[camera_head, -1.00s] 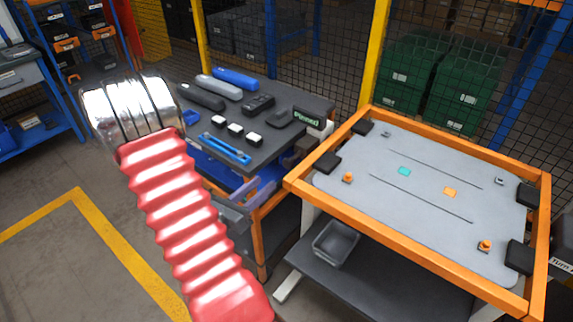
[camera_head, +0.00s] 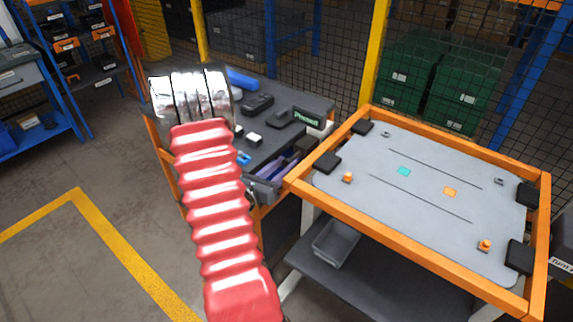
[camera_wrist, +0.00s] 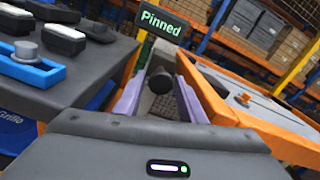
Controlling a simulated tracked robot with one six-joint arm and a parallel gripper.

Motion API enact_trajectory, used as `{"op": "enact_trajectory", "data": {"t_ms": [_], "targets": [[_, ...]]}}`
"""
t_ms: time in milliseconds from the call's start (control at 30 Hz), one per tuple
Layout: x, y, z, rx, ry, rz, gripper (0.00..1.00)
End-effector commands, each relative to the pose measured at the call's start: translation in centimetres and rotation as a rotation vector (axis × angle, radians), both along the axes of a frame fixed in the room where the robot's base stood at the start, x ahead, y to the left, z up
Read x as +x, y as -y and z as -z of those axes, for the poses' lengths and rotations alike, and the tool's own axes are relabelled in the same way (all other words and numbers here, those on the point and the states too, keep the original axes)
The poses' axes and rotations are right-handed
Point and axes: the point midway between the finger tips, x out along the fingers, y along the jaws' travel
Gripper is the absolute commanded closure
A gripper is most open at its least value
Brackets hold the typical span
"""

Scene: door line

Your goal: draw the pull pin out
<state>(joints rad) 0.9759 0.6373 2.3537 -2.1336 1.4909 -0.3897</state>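A black round knob (camera_wrist: 160,82), which looks like the pull pin's head, shows in the wrist view below a dark sign reading "Pinned" in green (camera_wrist: 161,20). The sign also shows in the head view (camera_head: 308,117) at the bench's right end. My gripper (camera_wrist: 162,74) has two purple fingers apart, one on each side of the knob in the picture. I cannot tell whether they reach around it or touch it. In the head view my gripper (camera_head: 281,165) is beside the bench's front right corner. The pin's shaft is hidden.
The dark bench (camera_head: 280,140) holds several small devices and a blue holder (camera_wrist: 30,68). An orange-framed table (camera_head: 400,248) stands close on the right, with a grey bin (camera_head: 336,243) on the shelf below. My red arm covers part of the bench. Floor at left is clear.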

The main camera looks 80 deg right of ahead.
Motion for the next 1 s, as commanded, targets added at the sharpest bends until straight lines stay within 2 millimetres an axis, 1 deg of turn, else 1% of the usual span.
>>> {"op": "enact_trajectory", "data": {"t_ms": [100,200,500,1000], "targets": [[-0.49,0.93,0.01,0.000,0.000,0.002,0.63],[-0.63,1.34,0.00,0.000,0.001,0.000,0.63],[-0.62,1.42,0.01,0.000,0.000,-0.001,0.64],[-0.52,1.41,0.02,0.001,0.000,-0.003,0.99]]}}
